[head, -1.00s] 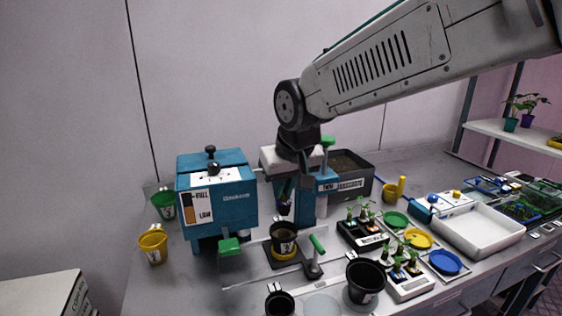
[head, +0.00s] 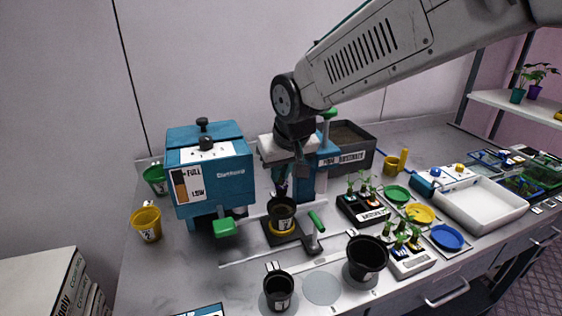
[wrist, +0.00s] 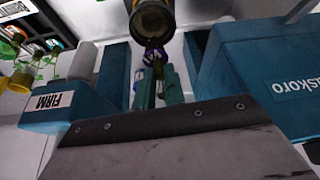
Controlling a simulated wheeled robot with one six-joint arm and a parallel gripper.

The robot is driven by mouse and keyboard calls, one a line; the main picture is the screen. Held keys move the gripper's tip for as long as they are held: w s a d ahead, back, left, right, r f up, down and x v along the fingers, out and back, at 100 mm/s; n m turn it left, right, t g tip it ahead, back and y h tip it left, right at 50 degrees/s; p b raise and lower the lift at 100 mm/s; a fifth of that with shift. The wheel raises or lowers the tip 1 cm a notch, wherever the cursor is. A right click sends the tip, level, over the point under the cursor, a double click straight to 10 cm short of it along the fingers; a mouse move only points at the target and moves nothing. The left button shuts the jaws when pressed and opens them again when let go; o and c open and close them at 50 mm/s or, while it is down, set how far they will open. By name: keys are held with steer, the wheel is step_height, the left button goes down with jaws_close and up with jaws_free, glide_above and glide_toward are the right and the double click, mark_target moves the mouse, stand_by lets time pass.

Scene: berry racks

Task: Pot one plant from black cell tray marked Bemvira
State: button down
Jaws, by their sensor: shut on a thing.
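My gripper (wrist: 160,88) is shut on a small plant plug (wrist: 154,58) with a purple band. In the head view this plug (head: 281,189) hangs just above a black pot (head: 282,218). The pot stands in a yellow ring on the press base and holds dark soil. In the wrist view the pot (wrist: 152,22) is just beyond the plug; I cannot tell whether they touch. The plant's leaves are mostly hidden by my gripper. A black cell tray (head: 362,216) with seedlings and a white label stands to the right; its lettering is too small to read.
A blue dispenser (head: 210,172) stands left of the pot, and a green-handled lever (head: 317,225) right of it. A blue press marked FIRM (wrist: 55,105) is close beside my gripper. Empty black pots (head: 367,258) stand in front.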

mark_target(282, 187)
steer(key=shift+f, duration=2.9)
steer(key=c, duration=1.7)
jaws_free()
steer(key=shift+c, duration=0.2)
steer(key=shift+r, duration=0.1)
steer(key=shift+r, duration=1.95)
